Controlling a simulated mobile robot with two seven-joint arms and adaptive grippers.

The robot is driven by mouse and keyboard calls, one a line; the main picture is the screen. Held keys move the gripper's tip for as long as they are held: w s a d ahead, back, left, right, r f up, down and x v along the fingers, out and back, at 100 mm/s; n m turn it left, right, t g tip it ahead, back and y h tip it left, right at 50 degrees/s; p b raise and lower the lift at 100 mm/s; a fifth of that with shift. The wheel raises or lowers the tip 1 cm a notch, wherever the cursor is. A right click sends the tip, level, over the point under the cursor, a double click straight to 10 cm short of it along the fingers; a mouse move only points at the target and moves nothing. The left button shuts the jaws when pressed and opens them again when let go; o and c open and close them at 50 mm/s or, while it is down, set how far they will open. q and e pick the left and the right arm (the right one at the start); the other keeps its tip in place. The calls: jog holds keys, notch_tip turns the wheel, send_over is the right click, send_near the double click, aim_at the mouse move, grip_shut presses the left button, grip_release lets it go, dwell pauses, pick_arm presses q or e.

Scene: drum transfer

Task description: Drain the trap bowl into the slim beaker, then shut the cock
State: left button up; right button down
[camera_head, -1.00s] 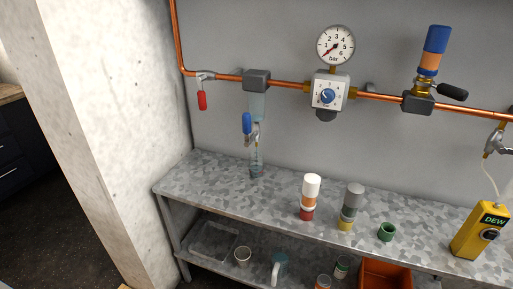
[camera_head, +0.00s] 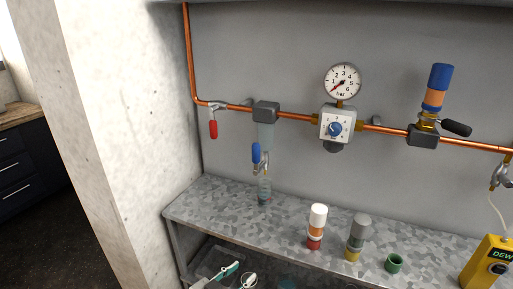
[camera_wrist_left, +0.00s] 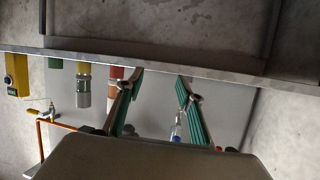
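The trap bowl (camera_head: 266,137) is a translucent cup hanging under a dark grey block on the copper pipe, in the head view. Below it is the cock (camera_head: 262,166) with a blue handle (camera_head: 256,153) that points up. The slim beaker (camera_head: 264,191), clear and narrow, stands upright on the bench right under the cock's outlet. I cannot tell how much liquid is in it. My left gripper (camera_head: 244,270) shows at the bottom edge, in front of and below the bench top. In the left wrist view its green-padded fingers (camera_wrist_left: 161,73) are apart and empty. My right gripper is not in view.
A red-handled valve (camera_head: 213,128) hangs left of the bowl. A pressure gauge (camera_head: 342,81) and regulator (camera_head: 336,124) are right. A white-capped bottle (camera_head: 318,226), grey-capped bottle (camera_head: 358,237), green cup (camera_head: 394,263) and yellow meter (camera_head: 486,262) stand on the bench (camera_head: 220,210). A concrete pillar borders the left.

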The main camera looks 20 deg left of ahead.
pick_arm(q)
jog(key=w+a+r+t+p, duration=0.2)
jog(key=w+a+r+p, duration=0.1)
jog(key=w+r, duration=1.15)
jog(key=t+h+p, duration=0.1)
jog(key=t, duration=0.1)
send_near(253, 152)
jog(key=x, duration=0.4)
jog(key=shift+n, duration=0.4)
jog(key=x, duration=0.7)
jog(key=shift+w+d+r, duration=0.1)
jog(key=shift+w+d, duration=0.1)
grip_shut()
